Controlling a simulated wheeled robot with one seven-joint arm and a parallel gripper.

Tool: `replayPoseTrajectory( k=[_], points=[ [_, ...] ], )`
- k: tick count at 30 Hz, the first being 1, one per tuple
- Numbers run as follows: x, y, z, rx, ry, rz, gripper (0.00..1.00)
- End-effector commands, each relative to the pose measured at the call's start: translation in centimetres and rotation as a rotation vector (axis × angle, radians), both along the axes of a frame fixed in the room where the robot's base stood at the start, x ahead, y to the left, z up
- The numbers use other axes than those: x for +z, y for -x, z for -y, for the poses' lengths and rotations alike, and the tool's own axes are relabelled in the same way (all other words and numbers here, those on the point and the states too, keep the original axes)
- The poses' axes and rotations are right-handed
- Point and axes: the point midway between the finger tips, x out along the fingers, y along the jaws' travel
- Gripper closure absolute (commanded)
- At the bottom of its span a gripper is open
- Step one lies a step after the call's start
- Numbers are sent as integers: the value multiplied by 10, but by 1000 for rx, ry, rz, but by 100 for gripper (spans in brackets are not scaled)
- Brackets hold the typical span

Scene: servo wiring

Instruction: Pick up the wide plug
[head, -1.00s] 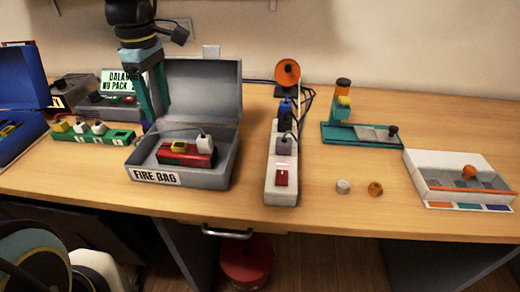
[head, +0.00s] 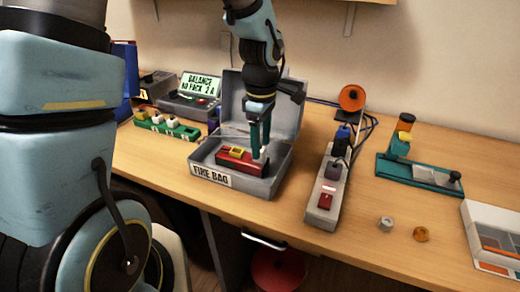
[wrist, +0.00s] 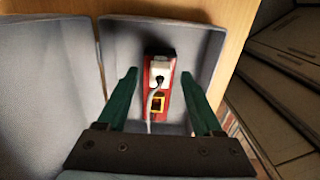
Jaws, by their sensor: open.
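The red pack (head: 230,164) lies in the open grey box labelled FIRE BAG (head: 268,187). A white plug (wrist: 160,72) with a white cord and a smaller yellow connector (wrist: 157,103) sit on the pack. The white plug looks like the wider of the two; I take it as the wide plug. My gripper (head: 260,152) points down into the box, open, and its fingers hide most of the white plug in the head view. In the wrist view, my gripper (wrist: 159,75) has its green fingertips on either side of the white plug, with gaps.
The box's raised lid (head: 287,118) stands behind my gripper. A power strip (head: 320,207) with plugs and cables is right of the box. A green board (head: 187,132) with several plugs and a charger reading BALANCE NO PACK (head: 200,82) are left and behind.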

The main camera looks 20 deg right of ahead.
Motion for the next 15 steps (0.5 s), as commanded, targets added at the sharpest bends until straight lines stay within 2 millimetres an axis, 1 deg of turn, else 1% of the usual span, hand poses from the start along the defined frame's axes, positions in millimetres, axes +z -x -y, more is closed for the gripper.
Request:
replayPoseTrajectory(
  k=[3,6,14,15],
  points=[
    [-14,1,0,-1,-3,-4,32],
    [-20,1,0,-2,-1,-1,32],
    [-23,0,0,-1,0,0,32],
    [-23,1,0,-1,0,0,37]
  ],
)
